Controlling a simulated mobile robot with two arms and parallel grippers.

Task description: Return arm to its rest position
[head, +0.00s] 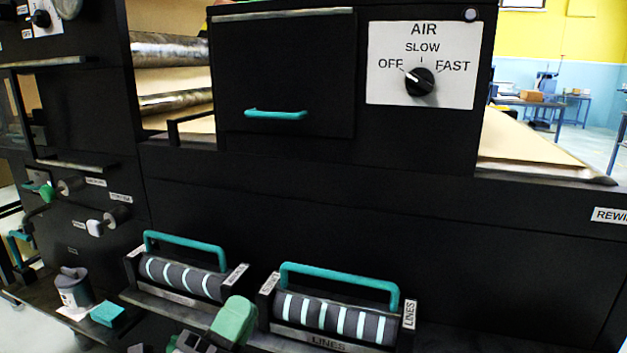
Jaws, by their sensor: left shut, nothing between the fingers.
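My left gripper (228,325) shows at the bottom edge, left of centre, with a green end above dark grey parts. It is shut and empty, and most of it is cut off by the frame. It is in front of the gap between two striped rollers, the left roller (180,278) and the right roller (335,318). I cannot tell whether it touches either cradle. My right gripper is not in view.
A black machine front fills most of the view. The AIR dial (420,82) points toward OFF. Teal handles arch over both rollers, and a drawer handle (275,114) sits above. A grey cup-like object (73,287) and teal block (108,314) sit at lower left.

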